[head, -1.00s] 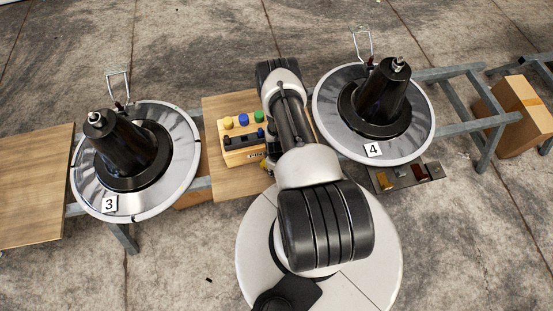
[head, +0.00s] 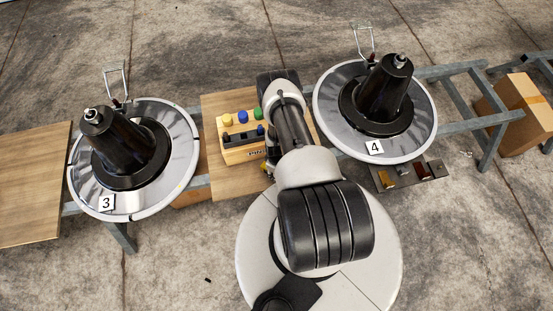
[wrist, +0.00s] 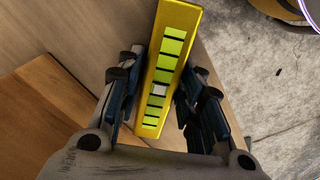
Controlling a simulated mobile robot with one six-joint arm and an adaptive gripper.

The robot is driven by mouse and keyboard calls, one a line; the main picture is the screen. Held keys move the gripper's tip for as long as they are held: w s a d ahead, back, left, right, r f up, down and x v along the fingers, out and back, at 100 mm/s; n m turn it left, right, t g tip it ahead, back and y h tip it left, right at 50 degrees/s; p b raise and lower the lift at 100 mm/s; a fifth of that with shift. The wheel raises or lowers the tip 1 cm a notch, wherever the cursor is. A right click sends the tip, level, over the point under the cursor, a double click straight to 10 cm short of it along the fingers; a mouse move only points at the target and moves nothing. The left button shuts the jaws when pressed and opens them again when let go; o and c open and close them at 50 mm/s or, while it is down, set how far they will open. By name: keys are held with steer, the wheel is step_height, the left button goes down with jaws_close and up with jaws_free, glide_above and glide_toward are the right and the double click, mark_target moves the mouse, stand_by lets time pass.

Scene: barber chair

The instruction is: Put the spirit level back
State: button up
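The yellow spirit level (wrist: 165,70) has bright green windows with black bars and one pale window. In the wrist view it lies lengthwise between the fingers of my gripper (wrist: 168,75). The fingers are drawn in, one on each side, and appear to be shut on it near their tips. A wooden surface (wrist: 85,35) shows behind it. In the head view my arm covers the gripper and most of the level. A small yellow patch (head: 265,167) shows at the arm's left side, too small to identify surely.
A wooden block with coloured pegs (head: 240,155) stands on the board (head: 235,190) left of my arm. Black cones on round plates marked 3 (head: 84,180) and 4 (head: 420,145) flank it. A cardboard box (head: 535,125) is at the right. Dark plates lie below plate 4 (head: 405,178).

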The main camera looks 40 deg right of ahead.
steer(key=shift+o, duration=1.2)
steer(key=shift+r, duration=0.1)
